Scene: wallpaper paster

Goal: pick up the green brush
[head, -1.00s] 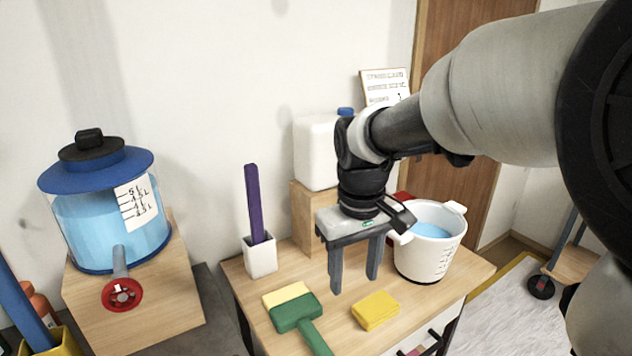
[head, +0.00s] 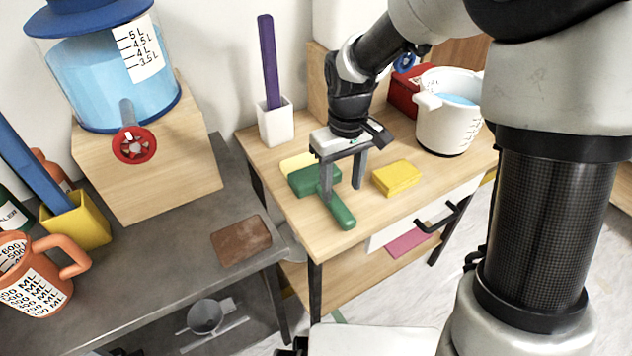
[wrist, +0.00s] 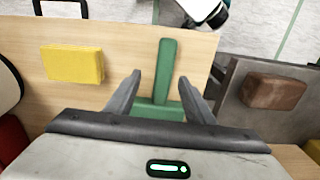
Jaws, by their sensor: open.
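The green brush (head: 340,209) lies flat on the wooden table, its handle pointing to the table's front edge and its pale yellow bristles (head: 293,162) toward the back. My gripper (head: 342,191) is open above it, pointing down. In the head view one finger overlaps the brush near where handle meets head. In the wrist view the green brush (wrist: 166,72) shows between the two fingers of my gripper (wrist: 160,88), with the head partly hidden behind the gripper body. I see no finger closed on it.
A yellow sponge (head: 397,178) lies right of the brush. A white cup (head: 276,126) with a purple stick stands behind it. A white bucket (head: 447,125) stands at the back right. A brown sponge (head: 240,239) lies on the grey table (head: 170,280) to the left.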

